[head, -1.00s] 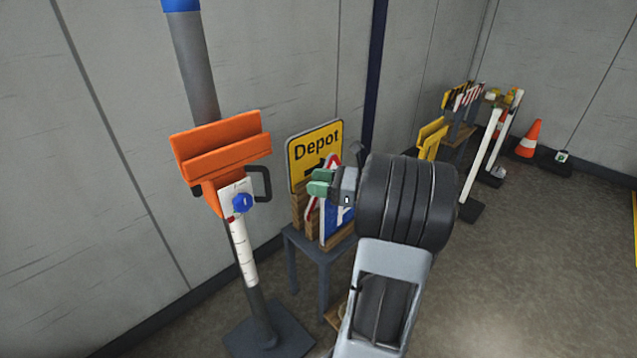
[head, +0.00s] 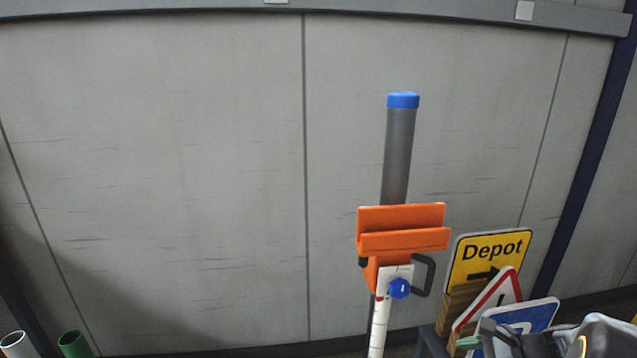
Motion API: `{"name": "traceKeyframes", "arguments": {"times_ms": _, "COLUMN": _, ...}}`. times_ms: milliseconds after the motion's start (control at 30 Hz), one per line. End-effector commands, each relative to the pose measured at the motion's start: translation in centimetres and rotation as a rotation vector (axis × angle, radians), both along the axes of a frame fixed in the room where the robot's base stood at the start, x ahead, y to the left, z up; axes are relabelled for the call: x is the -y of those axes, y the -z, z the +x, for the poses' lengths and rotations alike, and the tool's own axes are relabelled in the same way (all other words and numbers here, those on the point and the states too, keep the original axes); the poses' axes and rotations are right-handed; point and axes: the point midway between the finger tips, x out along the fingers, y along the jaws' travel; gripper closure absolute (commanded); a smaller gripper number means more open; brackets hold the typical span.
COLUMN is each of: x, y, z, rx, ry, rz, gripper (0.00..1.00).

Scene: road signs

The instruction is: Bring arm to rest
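My gripper (head: 468,342) is at the lower right edge of the head view, with a green fingertip pad in front of the signs and the rest of my arm cut off by the frame. Its fingers are too small and partly hidden, so I cannot tell whether they are open or shut. I see nothing held in it.
An orange bracket (head: 402,229) with a blue knob (head: 400,288) sits on a grey post (head: 397,155). Right of it stand a yellow Depot sign (head: 488,257), a red-edged triangular sign (head: 494,300) and a blue sign (head: 530,316). Green (head: 75,344) and white (head: 14,345) tubes show lower left.

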Motion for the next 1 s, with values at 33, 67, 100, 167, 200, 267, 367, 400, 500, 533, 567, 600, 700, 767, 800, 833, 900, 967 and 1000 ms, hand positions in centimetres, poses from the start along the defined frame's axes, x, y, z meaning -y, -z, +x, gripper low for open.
{"name": "traceKeyframes", "arguments": {"times_ms": 33, "x": -2.1, "y": -0.7, "z": -1.2, "rx": 0.001, "ry": -0.173, "rz": -0.168, "gripper": 0.57}}
{"name": "traceKeyframes", "arguments": {"times_ms": 67, "x": -3.0, "y": -0.8, "z": -1.9, "rx": 0.004, "ry": -0.286, "rz": -0.274, "gripper": 0.57}}
{"name": "traceKeyframes", "arguments": {"times_ms": 100, "x": -4.0, "y": -1.0, "z": -2.9, "rx": 0.018, "ry": -0.44, "rz": -0.41, "gripper": 0.57}}
{"name": "traceKeyframes", "arguments": {"times_ms": 167, "x": -5.3, "y": -1.9, "z": -4.0, "rx": 0.055, "ry": -0.673, "rz": -0.611, "gripper": 0.57}}
{"name": "traceKeyframes", "arguments": {"times_ms": 200, "x": -6.1, "y": -2.7, "z": -4.6, "rx": 0.089, "ry": -0.821, "rz": -0.733, "gripper": 0.57}}
{"name": "traceKeyframes", "arguments": {"times_ms": 267, "x": -7.2, "y": -4.0, "z": -5.0, "rx": 0.144, "ry": -1.003, "rz": -0.884, "gripper": 0.57}}
{"name": "traceKeyframes", "arguments": {"times_ms": 367, "x": -9.1, "y": -6.1, "z": -5.4, "rx": 0.234, "ry": -1.204, "rz": -1.057, "gripper": 0.57}}
{"name": "traceKeyframes", "arguments": {"times_ms": 400, "x": -9.9, "y": -6.9, "z": -5.5, "rx": 0.266, "ry": -1.256, "rz": -1.099, "gripper": 0.57}}
{"name": "traceKeyframes", "arguments": {"times_ms": 500, "x": -12.0, "y": -8.5, "z": -5.9, "rx": 0.343, "ry": -1.334, "rz": -1.154, "gripper": 0.57}}
{"name": "traceKeyframes", "arguments": {"times_ms": 533, "x": -12.6, "y": -8.9, "z": -5.9, "rx": 0.366, "ry": -1.346, "rz": -1.161, "gripper": 0.57}}
{"name": "traceKeyframes", "arguments": {"times_ms": 567, "x": -13.1, "y": -9.3, "z": -5.9, "rx": 0.387, "ry": -1.357, "rz": -1.168, "gripper": 0.57}}
{"name": "traceKeyframes", "arguments": {"times_ms": 600, "x": -13.6, "y": -9.7, "z": -5.9, "rx": 0.408, "ry": -1.368, "rz": -1.175, "gripper": 0.57}}
{"name": "traceKeyframes", "arguments": {"times_ms": 700, "x": -14.6, "y": -10.2, "z": -5.9, "rx": 0.439, "ry": -1.389, "rz": -1.183, "gripper": 0.57}}
{"name": "traceKeyframes", "arguments": {"times_ms": 767, "x": -14.8, "y": -10.2, "z": -5.9, "rx": 0.446, "ry": -1.397, "rz": -1.181, "gripper": 0.57}}
{"name": "traceKeyframes", "arguments": {"times_ms": 800, "x": -14.9, "y": -10.2, "z": -5.9, "rx": 0.448, "ry": -1.399, "rz": -1.18, "gripper": 0.57}}
{"name": "traceKeyframes", "arguments": {"times_ms": 833, "x": -14.9, "y": -10.2, "z": -5.9, "rx": 0.449, "ry": -1.4, "rz": -1.18, "gripper": 0.57}}
{"name": "traceKeyframes", "arguments": {"times_ms": 900, "x": -14.9, "y": -10.2, "z": -5.9, "rx": 0.448, "ry": -1.399, "rz": -1.179, "gripper": 0.57}}
{"name": "traceKeyframes", "arguments": {"times_ms": 967, "x": -14.9, "y": -10.2, "z": -5.9, "rx": 0.448, "ry": -1.399, "rz": -1.179, "gripper": 0.57}}
{"name": "traceKeyframes", "arguments": {"times_ms": 1000, "x": -14.9, "y": -10.2, "z": -5.9, "rx": 0.448, "ry": -1.399, "rz": -1.179, "gripper": 0.57}}
